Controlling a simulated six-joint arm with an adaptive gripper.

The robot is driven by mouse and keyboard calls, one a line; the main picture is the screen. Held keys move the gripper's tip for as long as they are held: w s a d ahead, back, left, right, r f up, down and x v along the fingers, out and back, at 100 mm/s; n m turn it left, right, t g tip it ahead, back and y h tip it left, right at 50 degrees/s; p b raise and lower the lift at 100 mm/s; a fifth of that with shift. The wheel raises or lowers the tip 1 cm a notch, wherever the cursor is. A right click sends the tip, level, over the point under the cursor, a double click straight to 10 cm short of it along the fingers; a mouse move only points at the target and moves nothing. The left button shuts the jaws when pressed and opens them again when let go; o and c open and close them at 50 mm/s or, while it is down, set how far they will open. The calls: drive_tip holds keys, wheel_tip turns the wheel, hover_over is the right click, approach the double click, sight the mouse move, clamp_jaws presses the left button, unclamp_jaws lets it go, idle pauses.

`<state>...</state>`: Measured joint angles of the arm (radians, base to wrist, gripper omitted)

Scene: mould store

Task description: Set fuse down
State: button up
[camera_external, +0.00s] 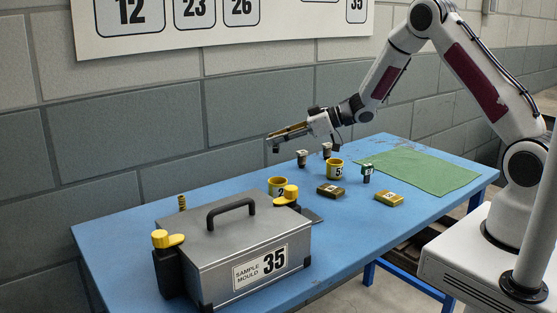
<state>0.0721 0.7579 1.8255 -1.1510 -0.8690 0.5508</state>
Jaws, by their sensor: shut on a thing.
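My gripper (272,142) is at the end of the outstretched arm, left of the small parts and above the far side of the blue table (130,233). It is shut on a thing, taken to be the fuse. The thing is small and dark at the fingertips, and its shape cannot be made out. Small dark pieces with pale tops stand upright on the table: one nearest the gripper (302,158), one behind the yellow cup, and one by the green mat (367,173). I cannot tell whether these are also fuses.
A grey mould case marked 35 (225,245) with yellow knobs fills the front left. Yellow cups marked 2 (277,187) and 5 (335,170) and two brass blocks (331,191) (389,199) stand mid-table. A green mat (430,170) lies bare at the right.

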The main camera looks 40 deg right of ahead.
drive_tip(key=shift+f, duration=3.1)
drive_tip(key=shift+f, duration=0.1)
drive_tip(key=shift+f, duration=1.8)
drive_tip(key=shift+f, duration=0.1)
drive_tip(key=o, duration=1.1)
drive_tip(key=shift+c, duration=0.2)
